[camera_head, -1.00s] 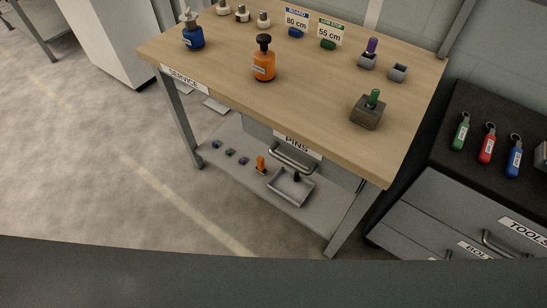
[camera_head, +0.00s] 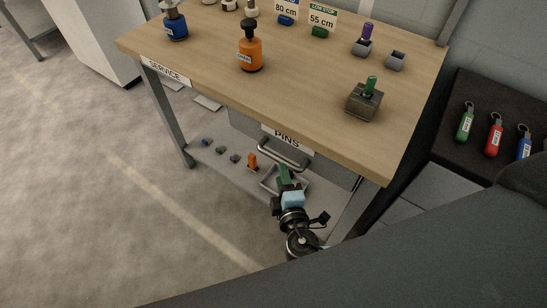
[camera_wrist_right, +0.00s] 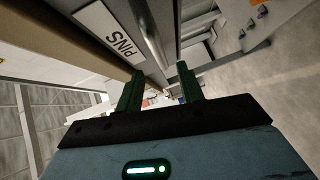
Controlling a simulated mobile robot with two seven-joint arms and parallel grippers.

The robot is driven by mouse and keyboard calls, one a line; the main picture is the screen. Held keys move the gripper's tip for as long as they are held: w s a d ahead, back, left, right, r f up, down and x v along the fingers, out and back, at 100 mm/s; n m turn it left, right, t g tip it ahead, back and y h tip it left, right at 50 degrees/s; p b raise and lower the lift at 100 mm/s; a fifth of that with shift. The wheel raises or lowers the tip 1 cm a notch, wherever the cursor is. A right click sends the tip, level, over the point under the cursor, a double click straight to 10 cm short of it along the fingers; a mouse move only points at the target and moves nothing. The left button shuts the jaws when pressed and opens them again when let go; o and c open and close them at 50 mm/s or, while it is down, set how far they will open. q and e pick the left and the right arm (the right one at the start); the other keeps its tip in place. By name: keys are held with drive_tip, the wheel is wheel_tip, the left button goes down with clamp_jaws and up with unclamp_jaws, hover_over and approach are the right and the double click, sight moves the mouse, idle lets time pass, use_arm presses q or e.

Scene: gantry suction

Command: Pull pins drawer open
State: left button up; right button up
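The pins drawer (camera_head: 248,124) is a grey drawer under the wooden bench top, with a white PINS label (camera_head: 288,138) and a metal bar handle (camera_head: 283,155). It looks shut. My right gripper (camera_head: 284,170) has green fingers and is just below the handle in the head view. In the right wrist view the two fingers (camera_wrist_right: 159,76) stand apart with nothing between them. The handle (camera_wrist_right: 152,38) runs beyond the fingertips there, beside the label (camera_wrist_right: 108,32); I cannot tell that they touch. My left gripper is not in view.
The bench top (camera_head: 200,65) holds an orange bottle (camera_head: 250,50), a blue bottle (camera_head: 175,25) and a grey block with a green pin (camera_head: 363,103). A lower shelf (camera_head: 235,172) carries a tray (camera_head: 268,183) and small parts. A dark-topped cabinet (camera_head: 485,110) stands at right.

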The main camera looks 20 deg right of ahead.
sight(277, 157)
drive_tip(key=w, duration=0.5)
drive_tip(key=w+f, duration=0.1)
drive_tip(key=w, duration=0.1)
drive_tip(key=shift+w+d, duration=0.15)
drive_tip(key=shift+d, duration=0.25)
clamp_jaws()
